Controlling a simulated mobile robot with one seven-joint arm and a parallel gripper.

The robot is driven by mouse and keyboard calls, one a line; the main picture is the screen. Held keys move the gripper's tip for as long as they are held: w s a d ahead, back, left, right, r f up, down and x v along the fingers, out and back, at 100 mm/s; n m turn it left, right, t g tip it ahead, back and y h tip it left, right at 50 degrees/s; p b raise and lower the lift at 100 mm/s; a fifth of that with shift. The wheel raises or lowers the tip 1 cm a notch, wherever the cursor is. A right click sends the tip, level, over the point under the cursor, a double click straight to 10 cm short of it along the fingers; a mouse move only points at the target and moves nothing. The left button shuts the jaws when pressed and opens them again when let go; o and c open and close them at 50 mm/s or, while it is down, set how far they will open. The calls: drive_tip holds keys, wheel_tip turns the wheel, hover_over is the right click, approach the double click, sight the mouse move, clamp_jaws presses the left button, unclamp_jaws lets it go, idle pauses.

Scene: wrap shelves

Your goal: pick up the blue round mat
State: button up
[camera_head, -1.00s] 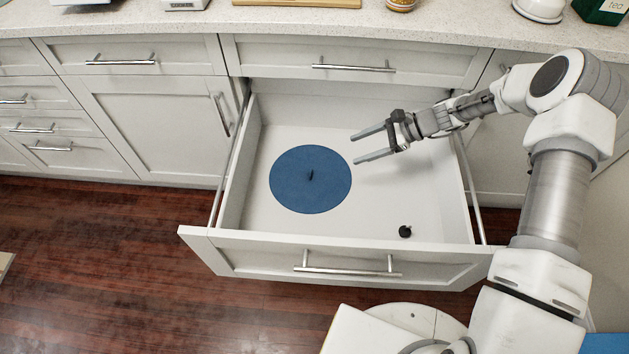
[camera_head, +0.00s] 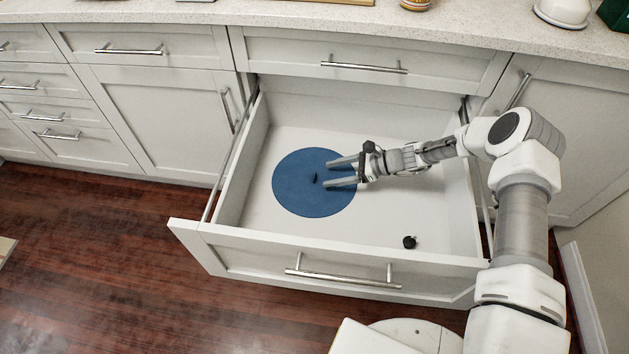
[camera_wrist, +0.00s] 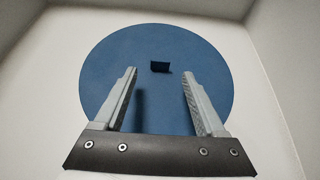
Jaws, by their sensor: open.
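The blue round mat (camera_head: 300,199) lies flat on the floor of the open drawer, left of the middle. A small dark upright tab (camera_head: 315,178) stands near its centre. My gripper (camera_head: 328,173) is open and empty, over the right part of the mat, with its fingers pointing left toward the tab. In the wrist view the mat (camera_wrist: 110,62) shows beneath and beyond the fingers. The tab (camera_wrist: 160,67) is ahead of the fingertips, between their lines and apart from both. My gripper (camera_wrist: 158,75) casts a shadow on the mat.
The pulled-out drawer (camera_head: 330,266) has raised walls all round. A small black knob-like object (camera_head: 409,242) lies at its front right.

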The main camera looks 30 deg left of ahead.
sight(315, 176)
drive_tip(key=b+x, duration=0.1)
drive_tip(key=x, duration=0.3)
drive_tip(key=shift+a+f+b, duration=0.15)
drive_tip(key=shift+a+b, duration=0.2)
drive_tip(key=shift+a, duration=0.05)
drive_tip(key=shift+c, duration=0.3)
clamp_jaws()
